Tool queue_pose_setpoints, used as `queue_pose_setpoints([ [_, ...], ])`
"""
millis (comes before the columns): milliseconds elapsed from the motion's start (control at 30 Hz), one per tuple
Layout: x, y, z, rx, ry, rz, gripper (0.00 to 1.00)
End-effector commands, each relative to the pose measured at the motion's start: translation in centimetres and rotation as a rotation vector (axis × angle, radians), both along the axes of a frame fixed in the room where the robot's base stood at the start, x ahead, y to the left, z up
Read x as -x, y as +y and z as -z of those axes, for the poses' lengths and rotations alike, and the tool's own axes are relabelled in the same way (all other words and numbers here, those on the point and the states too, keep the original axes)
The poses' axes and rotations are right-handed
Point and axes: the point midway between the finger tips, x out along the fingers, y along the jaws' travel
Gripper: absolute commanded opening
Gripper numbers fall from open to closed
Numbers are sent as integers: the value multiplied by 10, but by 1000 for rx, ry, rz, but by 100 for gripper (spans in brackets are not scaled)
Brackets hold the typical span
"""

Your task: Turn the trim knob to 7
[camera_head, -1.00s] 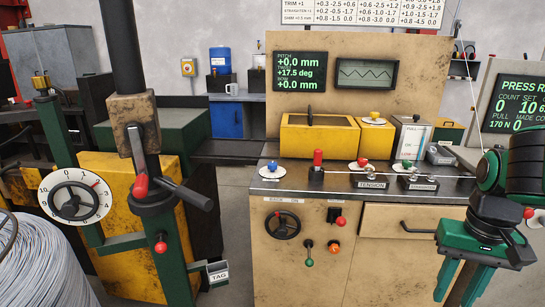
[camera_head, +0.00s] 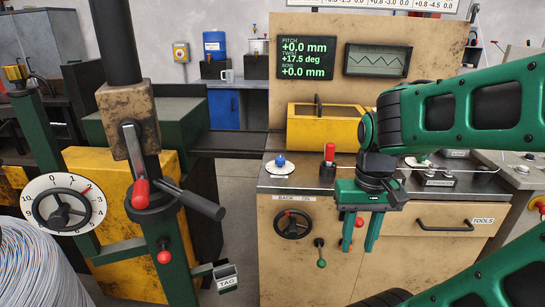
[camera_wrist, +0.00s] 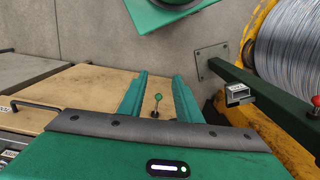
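A large white numbered dial (camera_head: 63,205) with a black knob (camera_head: 62,212) stands at the far left on a green post; a red mark shows at its upper right, near 2. Small knobs on white plates sit on the bench, a blue one (camera_head: 281,160) among them. I cannot read which knob is labelled trim. My gripper (camera_head: 360,232) hangs in front of the bench's front panel, fingers down, apart and empty. In the wrist view its fingers (camera_wrist: 160,88) are spread, with a green-tipped lever (camera_wrist: 158,98) seen between them. My arm hides part of the bench top.
The bench front carries a black handwheel (camera_head: 293,224) and a drawer (camera_head: 445,222). A red-handled lever (camera_head: 329,153) stands on the bench top. A yellow box (camera_head: 320,130) sits behind. A green post with a red-tipped lever (camera_head: 140,190) stands between the dial and bench.

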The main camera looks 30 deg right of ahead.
Motion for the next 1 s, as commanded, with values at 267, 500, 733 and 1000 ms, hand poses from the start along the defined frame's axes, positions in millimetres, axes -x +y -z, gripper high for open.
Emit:
queue_pose_setpoints([
  [267, -4, -4, -15, -3, -19, -64, 50],
  [500, -100, -20, -62, -15, -38, -461, 50],
  [733, -213, -40, -98, -19, -54, -967, 50],
  [1000, -336, -59, -112, -16, -53, -1582, 50],
])
